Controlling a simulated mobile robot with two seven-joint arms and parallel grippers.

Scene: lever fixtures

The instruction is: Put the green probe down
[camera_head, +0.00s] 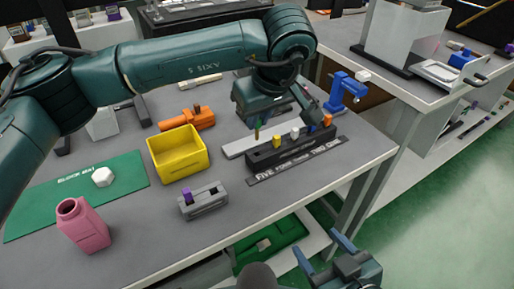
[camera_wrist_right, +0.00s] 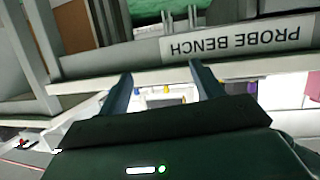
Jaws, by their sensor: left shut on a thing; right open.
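The green probe (camera_head: 257,130) shows as a thin upright stick below my left gripper (camera_head: 260,118), at the left end of the black rack (camera_head: 262,160). My left gripper is shut on it; its fingertips are largely hidden, and I cannot tell whether the probe's lower end touches anything. The rack holds a yellow probe (camera_head: 276,142), a white probe (camera_head: 295,133) and an orange one (camera_head: 327,120). My right gripper (camera_head: 318,246) is open and empty in front of the bench. Its open fingers also show in the right wrist view (camera_wrist_right: 160,85).
A pale grey strip (camera_head: 233,150) lies behind the rack. A yellow bin (camera_head: 179,157), a grey holder with a purple piece (camera_head: 204,202) and a pink bottle (camera_head: 83,225) stand to the left. A blue fixture (camera_head: 345,92) stands right of my left gripper. The bench's front right is clear.

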